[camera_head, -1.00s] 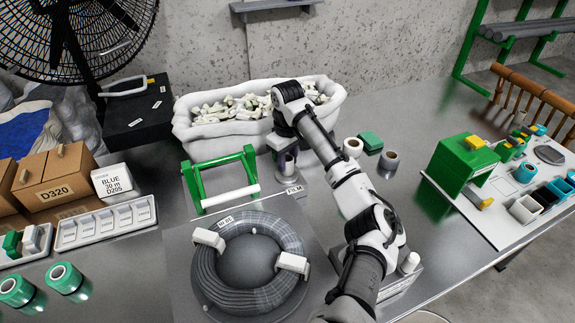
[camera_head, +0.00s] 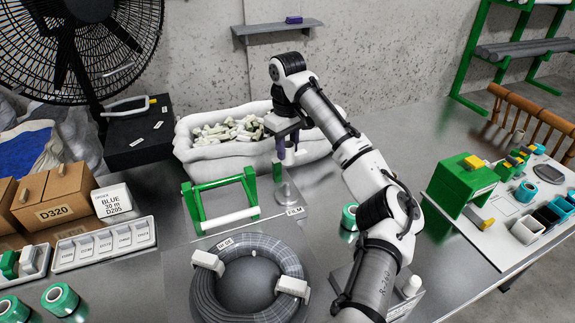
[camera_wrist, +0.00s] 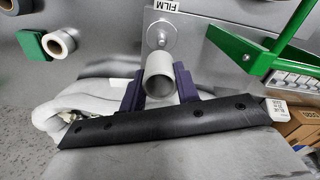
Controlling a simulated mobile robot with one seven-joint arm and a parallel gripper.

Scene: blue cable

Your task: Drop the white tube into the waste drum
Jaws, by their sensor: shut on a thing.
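A pale grey-white tube (camera_wrist: 160,76) sits between the two dark purple fingers of my gripper (camera_wrist: 160,88) in the wrist view, its open end facing the camera. My gripper is shut on it. In the head view my gripper (camera_head: 281,150) hangs above the FILM spindle (camera_head: 288,192), in front of the white-lined bin; the tube is hard to make out there. The spindle's round base also shows beyond the tube in the wrist view (camera_wrist: 162,36). I see no container that I can clearly tell is the waste drum.
A white-lined bin (camera_head: 190,160) with many pale pieces stands behind my gripper. A green roller frame (camera_head: 196,210) and a grey cable coil (camera_head: 205,295) are nearby. A white board (camera_head: 505,250) with green and teal items lies right. A wall shelf (camera_head: 250,38) hangs behind.

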